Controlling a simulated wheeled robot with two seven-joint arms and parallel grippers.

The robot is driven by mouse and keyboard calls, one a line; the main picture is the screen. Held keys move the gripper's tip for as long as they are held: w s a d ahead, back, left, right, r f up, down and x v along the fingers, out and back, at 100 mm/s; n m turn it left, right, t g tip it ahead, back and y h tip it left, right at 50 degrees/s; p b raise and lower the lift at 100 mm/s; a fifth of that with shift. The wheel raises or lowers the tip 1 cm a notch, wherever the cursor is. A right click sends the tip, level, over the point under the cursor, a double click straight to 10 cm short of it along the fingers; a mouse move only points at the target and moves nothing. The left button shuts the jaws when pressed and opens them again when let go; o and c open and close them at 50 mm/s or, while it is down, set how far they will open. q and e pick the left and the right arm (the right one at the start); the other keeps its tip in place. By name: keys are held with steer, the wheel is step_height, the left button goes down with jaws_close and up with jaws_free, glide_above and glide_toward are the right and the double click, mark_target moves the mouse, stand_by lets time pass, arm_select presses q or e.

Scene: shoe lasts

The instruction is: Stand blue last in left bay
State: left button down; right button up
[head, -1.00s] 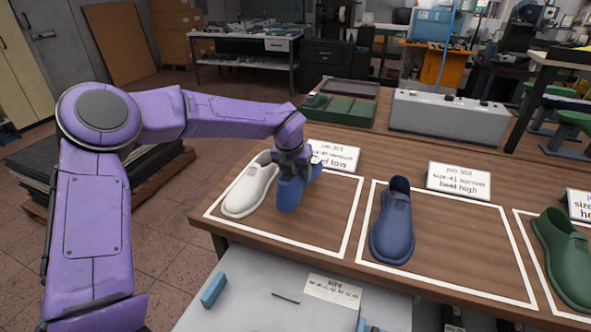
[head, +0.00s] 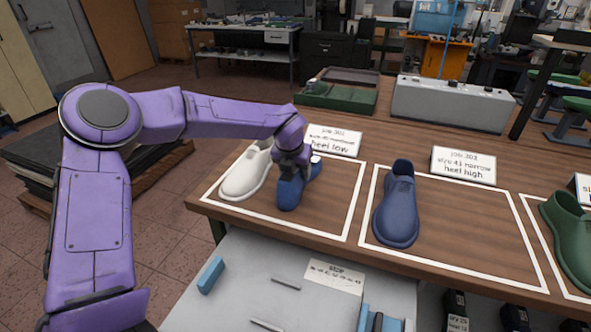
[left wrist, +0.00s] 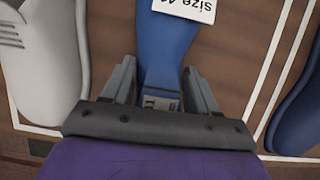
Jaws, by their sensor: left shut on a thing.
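My left gripper (head: 293,158) is shut on the blue last (head: 289,190) in the left bay (head: 335,219), a white-outlined area of the bench. The last appears to touch the bench or nearly so; I cannot tell which. In the left wrist view the fingers (left wrist: 160,88) lie on both sides of the narrow part of the blue last (left wrist: 175,35), with a small label between them. A white shoe (head: 247,174) stands just left of the last in the same bay. My right gripper is not in view.
A card reading heel low (head: 333,141) stands behind the left bay. A dark blue shoe (head: 397,208) stands in the middle bay and a green shoe (head: 571,240) in the right one. The left bay has bare wood right of the last.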

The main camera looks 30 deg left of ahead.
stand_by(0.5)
arm_select(q)
steer(key=shift+c, duration=1)
jaws_free()
steer(key=shift+s+f, duration=0.1)
steer(key=b+v, duration=0.1)
steer(key=v, duration=0.9)
steer(key=shift+r, duration=0.35)
